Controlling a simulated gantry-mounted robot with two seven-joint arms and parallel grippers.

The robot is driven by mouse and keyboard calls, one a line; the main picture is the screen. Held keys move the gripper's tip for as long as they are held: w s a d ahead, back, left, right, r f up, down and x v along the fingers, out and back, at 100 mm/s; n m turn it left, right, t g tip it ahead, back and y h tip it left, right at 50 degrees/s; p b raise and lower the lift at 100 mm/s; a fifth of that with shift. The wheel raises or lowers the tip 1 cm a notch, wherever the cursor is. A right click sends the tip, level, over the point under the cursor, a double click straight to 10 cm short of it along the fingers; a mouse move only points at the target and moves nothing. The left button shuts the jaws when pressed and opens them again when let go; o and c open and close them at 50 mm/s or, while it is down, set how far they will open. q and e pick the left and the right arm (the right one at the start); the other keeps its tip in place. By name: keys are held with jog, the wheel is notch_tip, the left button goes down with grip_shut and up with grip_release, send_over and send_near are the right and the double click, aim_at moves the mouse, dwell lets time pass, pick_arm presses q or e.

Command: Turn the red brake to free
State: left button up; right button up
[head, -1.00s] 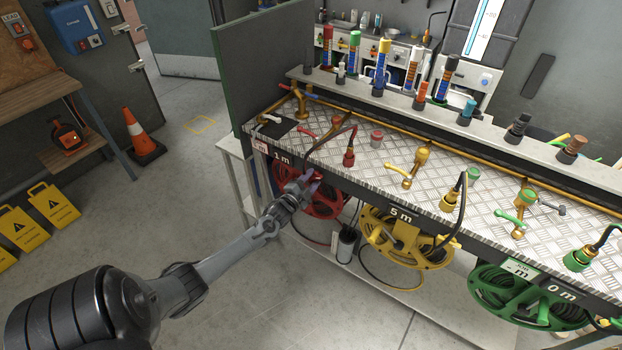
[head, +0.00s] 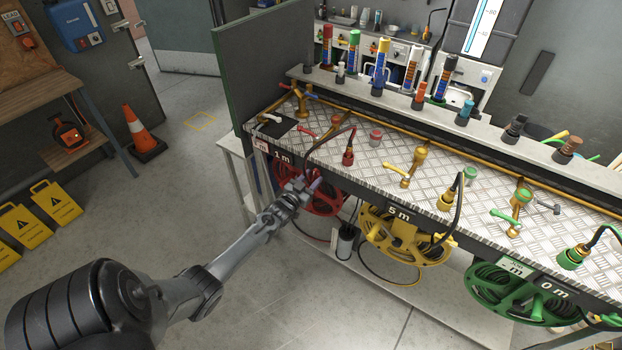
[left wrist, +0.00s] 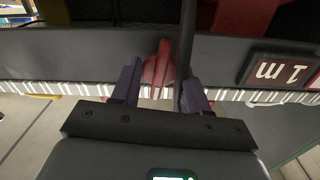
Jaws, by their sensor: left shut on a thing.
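The red hose reel (head: 335,203) hangs under the left end of the bench, below the "1 m" sign. My left gripper (head: 313,184) is in front of this reel, just below the bench edge, and hides part of it. In the left wrist view, a short red handle, the red brake (left wrist: 157,68), lies between the two purple fingers of my left gripper (left wrist: 161,92), which is shut on it. A dark hose (left wrist: 187,45) runs down by the right finger. Any free mark for the brake cannot be made out. My right gripper is out of view.
A yellow reel (head: 408,238) and a green reel (head: 515,292) hang farther right. Taps and hose ends stand on the metal bench top (head: 390,160). A dark cylinder (head: 346,243) stands on the low shelf. The floor (head: 265,300) in front is clear.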

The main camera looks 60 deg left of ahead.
pick_arm(q)
jog(key=shift+n, duration=0.7)
jog(key=o, duration=1)
jog(key=shift+o, duration=0.2)
jog(key=shift+s+d+p, duration=0.25)
jog(key=shift+s+p, duration=0.1)
jog(key=shift+s, duration=0.15)
jog(key=p+v, duration=0.2)
jog(key=v, duration=0.7)
jog(key=shift+s, duration=0.35)
